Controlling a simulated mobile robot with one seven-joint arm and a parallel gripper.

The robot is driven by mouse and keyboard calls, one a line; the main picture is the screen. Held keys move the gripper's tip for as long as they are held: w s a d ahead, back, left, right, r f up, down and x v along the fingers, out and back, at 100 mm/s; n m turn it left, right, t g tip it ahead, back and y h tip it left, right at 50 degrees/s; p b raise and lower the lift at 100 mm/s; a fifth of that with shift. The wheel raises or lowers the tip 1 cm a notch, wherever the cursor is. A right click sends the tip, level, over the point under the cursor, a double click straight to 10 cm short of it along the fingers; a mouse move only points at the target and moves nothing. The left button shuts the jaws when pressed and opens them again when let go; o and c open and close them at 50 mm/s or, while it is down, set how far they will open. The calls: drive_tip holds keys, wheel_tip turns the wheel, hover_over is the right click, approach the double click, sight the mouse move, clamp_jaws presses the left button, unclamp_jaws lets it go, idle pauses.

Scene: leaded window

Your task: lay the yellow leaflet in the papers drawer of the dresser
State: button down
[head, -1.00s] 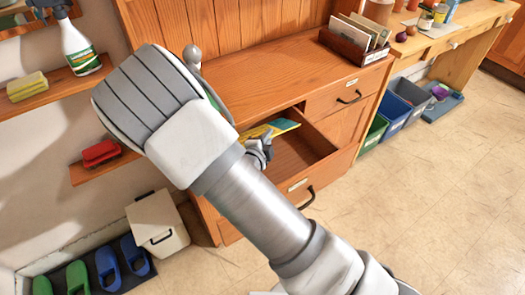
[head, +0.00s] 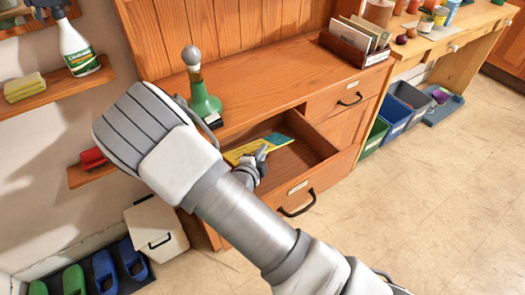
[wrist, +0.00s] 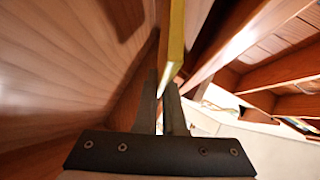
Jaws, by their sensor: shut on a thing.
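The yellow leaflet (head: 247,151) with a blue-green end is inside or just over the open drawer (head: 300,160) of the wooden dresser (head: 265,75). My gripper (head: 262,152) is shut on it at its near edge. In the wrist view the leaflet (wrist: 172,45) stands edge-on between the fingertips (wrist: 166,92), with the drawer's wooden surfaces close on both sides. I cannot tell whether the leaflet touches the drawer floor. The drawer front carries a small label (head: 298,187) too small to read and a dark handle (head: 298,205). My arm hides the drawer's left part.
A green bottle-like object with a grey knob (head: 203,95) stands on the dresser top near my arm. A box of cards (head: 355,45) sits at the top's right. A closed drawer (head: 345,95) is to the right. Bins (head: 395,110) stand on the floor beyond.

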drive_tip(key=shift+f, duration=0.35)
drive_tip(key=c, duration=1)
unclamp_jaws()
drive_tip(key=shift+r, duration=0.25)
drive_tip(key=v, duration=0.4)
drive_tip(key=p+v, duration=0.1)
drive_tip(key=v, duration=0.3)
drive_tip(key=r+p+v, duration=0.1)
drive_tip(key=v, duration=0.3)
